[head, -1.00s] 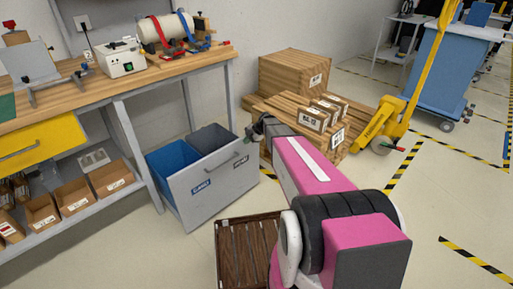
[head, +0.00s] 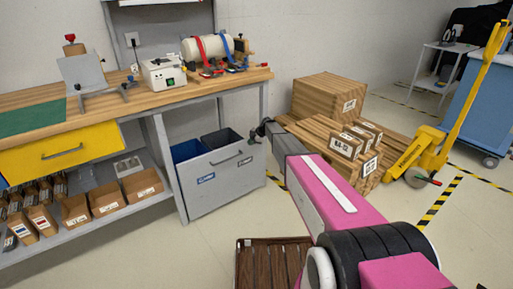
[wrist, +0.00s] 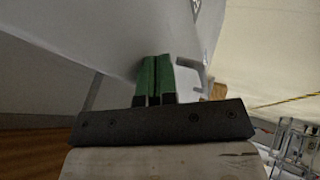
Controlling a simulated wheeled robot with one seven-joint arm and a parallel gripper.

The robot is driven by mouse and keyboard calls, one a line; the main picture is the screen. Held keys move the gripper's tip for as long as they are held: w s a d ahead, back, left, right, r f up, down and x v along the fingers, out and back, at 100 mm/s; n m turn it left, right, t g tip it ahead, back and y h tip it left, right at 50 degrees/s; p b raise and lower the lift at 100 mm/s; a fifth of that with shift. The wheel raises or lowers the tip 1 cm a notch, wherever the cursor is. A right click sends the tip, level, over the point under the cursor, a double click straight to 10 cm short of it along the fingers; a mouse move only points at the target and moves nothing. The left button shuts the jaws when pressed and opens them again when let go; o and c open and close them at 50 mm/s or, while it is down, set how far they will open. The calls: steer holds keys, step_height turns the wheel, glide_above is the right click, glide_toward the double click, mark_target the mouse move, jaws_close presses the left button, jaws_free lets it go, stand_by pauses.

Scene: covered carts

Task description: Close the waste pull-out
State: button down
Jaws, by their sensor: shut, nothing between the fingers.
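The waste pull-out (head: 226,186) is a grey-fronted drawer under the right end of the workbench. It stands partly open, with the tops of a blue bin (head: 186,150) and a dark bin (head: 221,138) showing behind its front. A bar handle (head: 225,159) runs across the upper front. My gripper (head: 257,135) is at the front's upper right corner in the head view. In the wrist view my green fingers (wrist: 154,76) are shut together and empty, close against a pale grey panel. I cannot tell whether they touch it.
The workbench (head: 147,102) carries several devices. Wooden crates and boxes (head: 326,97) stand right of the pull-out, with a yellow pallet jack (head: 430,150) beyond. A brown slatted crate (head: 270,264) lies on the floor in front. Floor before the drawer is clear.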

steer(key=shift+w+a, duration=0.55)
steer(key=shift+w, duration=0.3)
steer(key=shift+w, duration=0.1)
